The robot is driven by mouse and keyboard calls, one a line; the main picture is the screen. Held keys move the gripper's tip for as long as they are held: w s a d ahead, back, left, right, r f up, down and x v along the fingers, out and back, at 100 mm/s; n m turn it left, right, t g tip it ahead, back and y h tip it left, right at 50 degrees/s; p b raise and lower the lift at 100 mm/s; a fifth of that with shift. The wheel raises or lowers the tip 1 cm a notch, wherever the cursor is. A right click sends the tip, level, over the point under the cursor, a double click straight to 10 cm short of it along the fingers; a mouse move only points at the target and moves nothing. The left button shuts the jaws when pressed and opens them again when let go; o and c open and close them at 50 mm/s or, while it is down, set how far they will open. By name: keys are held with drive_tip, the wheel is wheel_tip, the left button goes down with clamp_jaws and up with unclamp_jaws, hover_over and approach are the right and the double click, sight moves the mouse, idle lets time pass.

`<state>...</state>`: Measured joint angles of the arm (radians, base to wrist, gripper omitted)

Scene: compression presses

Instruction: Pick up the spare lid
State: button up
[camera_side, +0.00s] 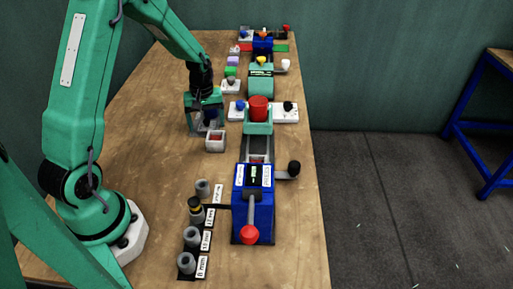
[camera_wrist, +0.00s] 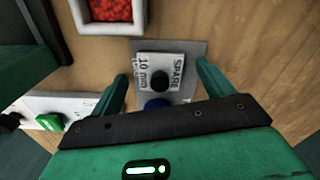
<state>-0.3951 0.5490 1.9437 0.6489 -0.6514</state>
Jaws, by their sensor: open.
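The spare lid (camera_wrist: 146,62) lies below my gripper in the wrist view, on a grey pad (camera_wrist: 197,48). It looks like a pale block marked "SPARE" and "10 mm", with a dark round part and something blue at its near side. My gripper (camera_wrist: 164,76) is open, with one green finger on each side of the lid and a visible gap to it. In the side view my gripper (camera_side: 207,106) points down over the table, left of the line of presses. It mostly hides the lid there; a dark blue bit shows between the fingers.
A small white box with red contents (camera_wrist: 110,10) stands close beyond the lid, also in the side view (camera_side: 215,141). A press with a red cup (camera_side: 258,108) and a blue press (camera_side: 253,205) stand to the right.

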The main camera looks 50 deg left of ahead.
sight(206, 120)
drive_tip(key=c, duration=1.2)
drive_tip(key=shift+r, duration=5)
